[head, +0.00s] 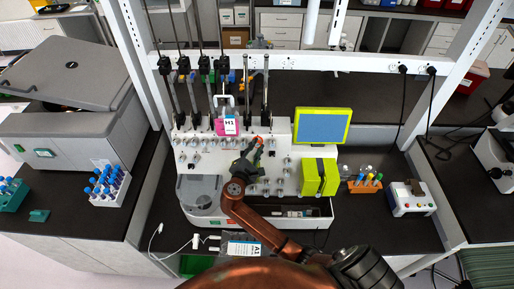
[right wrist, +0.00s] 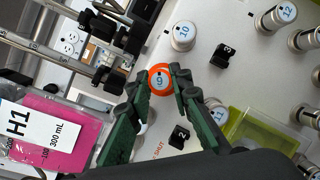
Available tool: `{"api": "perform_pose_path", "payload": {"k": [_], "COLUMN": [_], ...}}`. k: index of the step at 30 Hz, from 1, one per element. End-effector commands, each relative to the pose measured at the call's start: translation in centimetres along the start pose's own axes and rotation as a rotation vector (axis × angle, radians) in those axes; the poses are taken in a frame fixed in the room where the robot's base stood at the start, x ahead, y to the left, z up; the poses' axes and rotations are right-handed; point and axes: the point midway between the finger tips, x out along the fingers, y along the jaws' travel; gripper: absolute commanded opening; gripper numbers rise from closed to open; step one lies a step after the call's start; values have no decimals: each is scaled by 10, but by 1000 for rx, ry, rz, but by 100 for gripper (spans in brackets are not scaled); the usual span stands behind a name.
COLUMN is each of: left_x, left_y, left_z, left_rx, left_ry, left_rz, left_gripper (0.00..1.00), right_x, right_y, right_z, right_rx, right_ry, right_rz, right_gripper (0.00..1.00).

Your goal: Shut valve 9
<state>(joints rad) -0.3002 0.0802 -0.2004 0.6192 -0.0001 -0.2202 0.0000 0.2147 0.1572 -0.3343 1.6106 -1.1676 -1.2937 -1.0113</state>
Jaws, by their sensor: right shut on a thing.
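Valve 9 (right wrist: 159,81) is a round knob with a blue label reading 9 and an orange ring, on the white front panel of the cell processor (head: 292,166). In the head view its orange ring shows as a small spot (head: 259,139) just beyond my gripper. My right gripper (head: 254,148) reaches up to the panel. In the right wrist view its two green-and-black fingers (right wrist: 161,92) stand on either side of valve 9 and are shut on it. The fingers hide part of the knob's sides. My left gripper is not in view.
Valve 10 (right wrist: 183,35), valve 12 (right wrist: 284,13) and valve 11 (right wrist: 217,114) sit close around valve 9. Black tags 3 (right wrist: 222,55) and 2 (right wrist: 179,136) are on the panel. A pink H1 bag (right wrist: 62,132) hangs beside the fingers. A yellow-framed screen (head: 323,126) stands right.

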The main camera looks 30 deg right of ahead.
Motion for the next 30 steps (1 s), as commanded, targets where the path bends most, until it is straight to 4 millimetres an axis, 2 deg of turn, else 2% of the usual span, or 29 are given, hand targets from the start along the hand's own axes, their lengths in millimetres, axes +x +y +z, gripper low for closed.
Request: {"api": "perform_pose_path", "payload": {"k": [15,30], "left_x": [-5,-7], "left_y": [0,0], "left_z": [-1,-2], "left_rx": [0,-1], "left_ry": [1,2], "left_rz": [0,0], "left_gripper": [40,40], "right_x": [0,0], "right_y": [2,2], "right_z": [1,1], "right_rx": [382,505], "right_ry": [0,0], "right_rz": [-166,-218], "right_gripper": [0,0]}}
